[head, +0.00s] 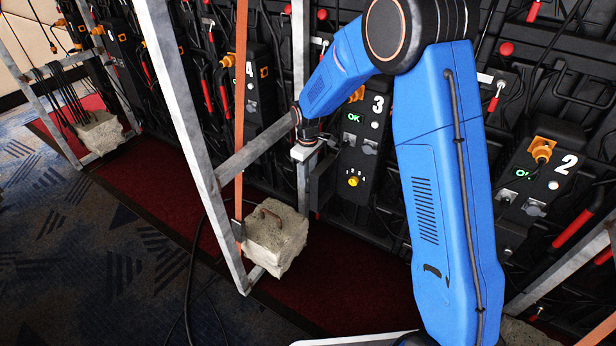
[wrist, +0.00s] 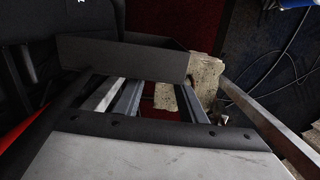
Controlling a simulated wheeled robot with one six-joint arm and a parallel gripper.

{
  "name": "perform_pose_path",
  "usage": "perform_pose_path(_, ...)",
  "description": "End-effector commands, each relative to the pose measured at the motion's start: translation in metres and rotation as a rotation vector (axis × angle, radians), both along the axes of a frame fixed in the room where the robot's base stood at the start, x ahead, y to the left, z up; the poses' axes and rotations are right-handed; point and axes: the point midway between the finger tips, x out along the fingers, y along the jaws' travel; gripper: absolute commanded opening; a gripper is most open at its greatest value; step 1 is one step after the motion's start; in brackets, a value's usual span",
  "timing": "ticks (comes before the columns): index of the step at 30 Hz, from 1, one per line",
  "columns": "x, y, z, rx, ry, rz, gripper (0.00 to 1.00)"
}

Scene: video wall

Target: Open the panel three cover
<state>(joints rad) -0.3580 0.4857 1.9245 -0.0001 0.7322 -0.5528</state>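Panel three (head: 366,140) is a black box marked with a white 3 on the wall rack. Its front shows a lit green OK, an orange connector on top and a yellow knob low down. I cannot make out a separate cover edge. My gripper (head: 314,170) hangs just left of panel three, pointing down. In the wrist view my gripper (wrist: 150,75) shows dark plates and metal bars, with a dark surface, probably panel three (wrist: 60,18), close at upper left. Whether the fingers touch it or are apart is unclear. I see nothing held.
A metal frame (head: 180,100) stands left of my gripper, with a concrete block (head: 276,238) on its foot. Panel two (head: 540,180) is to the right, panel four (head: 250,88) to the left. Cables cross the wall and floor. Red carpet (head: 150,205) lies below.

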Motion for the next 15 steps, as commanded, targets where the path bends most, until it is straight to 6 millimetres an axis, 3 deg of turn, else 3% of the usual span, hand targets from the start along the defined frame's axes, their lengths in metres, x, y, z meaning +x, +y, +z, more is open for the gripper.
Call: perform_pose_path(15,0.001,0.000,0.097,0.002,-0.004,0.000,0.37)
